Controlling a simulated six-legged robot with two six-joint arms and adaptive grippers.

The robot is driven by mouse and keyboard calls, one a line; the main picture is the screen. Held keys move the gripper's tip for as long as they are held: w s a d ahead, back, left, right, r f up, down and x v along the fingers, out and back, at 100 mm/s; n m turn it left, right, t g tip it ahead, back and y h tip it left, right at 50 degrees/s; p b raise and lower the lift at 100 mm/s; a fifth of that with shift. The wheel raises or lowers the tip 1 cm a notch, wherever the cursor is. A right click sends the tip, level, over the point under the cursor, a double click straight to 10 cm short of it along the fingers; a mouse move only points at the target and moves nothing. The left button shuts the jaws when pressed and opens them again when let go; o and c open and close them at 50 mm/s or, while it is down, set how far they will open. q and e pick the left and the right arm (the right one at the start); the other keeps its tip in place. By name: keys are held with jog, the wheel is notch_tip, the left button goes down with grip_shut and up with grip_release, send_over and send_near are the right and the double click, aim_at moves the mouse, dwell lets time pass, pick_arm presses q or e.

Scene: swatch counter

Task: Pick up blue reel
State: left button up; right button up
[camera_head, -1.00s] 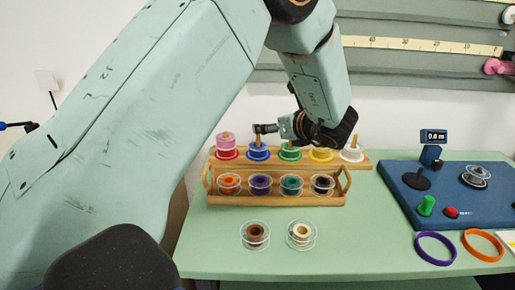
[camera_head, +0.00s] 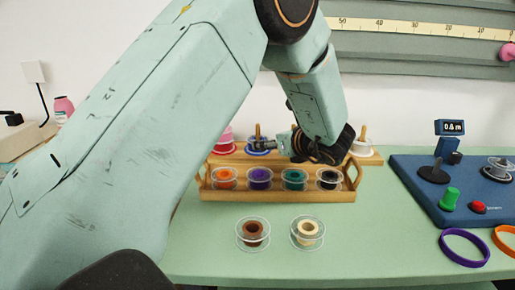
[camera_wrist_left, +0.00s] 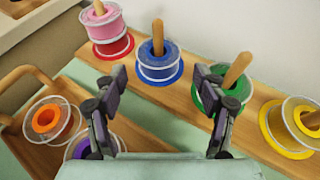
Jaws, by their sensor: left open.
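The blue reel (camera_wrist_left: 159,62) sits on a wooden peg of the back wooden rack, between the pink and red reel (camera_wrist_left: 101,24) and the green reel (camera_wrist_left: 222,88). In the head view the blue reel (camera_head: 258,152) is mostly hidden behind my left gripper (camera_head: 262,146). In the left wrist view my left gripper (camera_wrist_left: 160,73) is open and empty. Its two fingertips appear on either side of the blue reel, with the right one close to the green reel. I cannot tell whether they touch anything. My right gripper is not in view.
A yellow reel (camera_wrist_left: 293,124) stands further along the rack. In front, a handled wooden tray (camera_head: 275,195) holds orange, purple, teal and black reels. Brown (camera_head: 253,232) and cream (camera_head: 307,232) reels lie on the counter. A blue device (camera_head: 415,200) stands at right.

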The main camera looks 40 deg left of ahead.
pick_arm(q)
jog(key=b+x, duration=0.1)
jog(key=x, duration=0.1)
jog(key=f+x, duration=0.1)
jog(key=x, duration=0.2)
jog(key=shift+a+f+b, duration=0.1)
jog(key=shift+a+b, duration=0.05)
jog(key=shift+b, duration=0.25)
jog(key=shift+a+f, duration=0.1)
jog(key=shift+a, duration=0.4)
jog(key=shift+w, duration=0.1)
jog(key=shift+d, duration=0.1)
jog(key=shift+c, duration=0.5)
jog(key=c, duration=0.8)
